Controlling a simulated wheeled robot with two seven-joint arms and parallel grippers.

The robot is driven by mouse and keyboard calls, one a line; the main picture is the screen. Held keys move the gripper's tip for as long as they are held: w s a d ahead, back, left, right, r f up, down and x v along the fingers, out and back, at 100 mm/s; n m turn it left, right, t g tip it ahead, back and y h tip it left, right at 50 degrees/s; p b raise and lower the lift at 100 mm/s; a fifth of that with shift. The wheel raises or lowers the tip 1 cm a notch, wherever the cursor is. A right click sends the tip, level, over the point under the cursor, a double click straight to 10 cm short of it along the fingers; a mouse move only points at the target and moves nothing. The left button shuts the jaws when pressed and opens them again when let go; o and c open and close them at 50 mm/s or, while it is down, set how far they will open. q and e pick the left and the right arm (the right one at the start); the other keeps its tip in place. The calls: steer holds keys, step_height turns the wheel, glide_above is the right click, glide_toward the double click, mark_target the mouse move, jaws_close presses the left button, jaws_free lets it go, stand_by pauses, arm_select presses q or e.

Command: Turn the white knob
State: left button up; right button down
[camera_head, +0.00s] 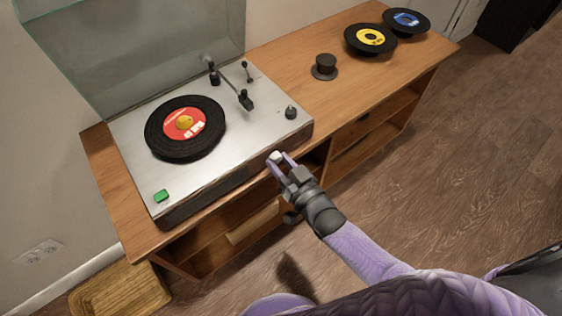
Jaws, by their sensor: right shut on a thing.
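The white knob (274,156) is at the front right of the silver record player (235,150), near its front edge. My right gripper (281,161) reaches in from the lower right and is shut on the white knob, with its fingers on either side of it. The fingers cover part of the knob, and I cannot tell which way it is turned. My left gripper is not in view.
A record with a red label (184,123) lies on the platter. The tonearm (241,94), a black knob (291,112) and a green button (161,196) are on the deck. A black puck (325,66) and two records (370,39) (407,22) sit on the wooden cabinet (291,58). The clear lid is raised.

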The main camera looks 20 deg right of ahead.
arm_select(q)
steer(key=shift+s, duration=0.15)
arm_select(e)
steer(key=shift+c, duration=1.7)
jaws_free()
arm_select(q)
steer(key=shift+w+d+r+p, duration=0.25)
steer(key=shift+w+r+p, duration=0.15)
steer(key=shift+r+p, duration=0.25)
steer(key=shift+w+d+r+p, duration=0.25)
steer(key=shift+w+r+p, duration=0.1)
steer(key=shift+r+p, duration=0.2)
arm_select(e)
steer(key=v, duration=1)
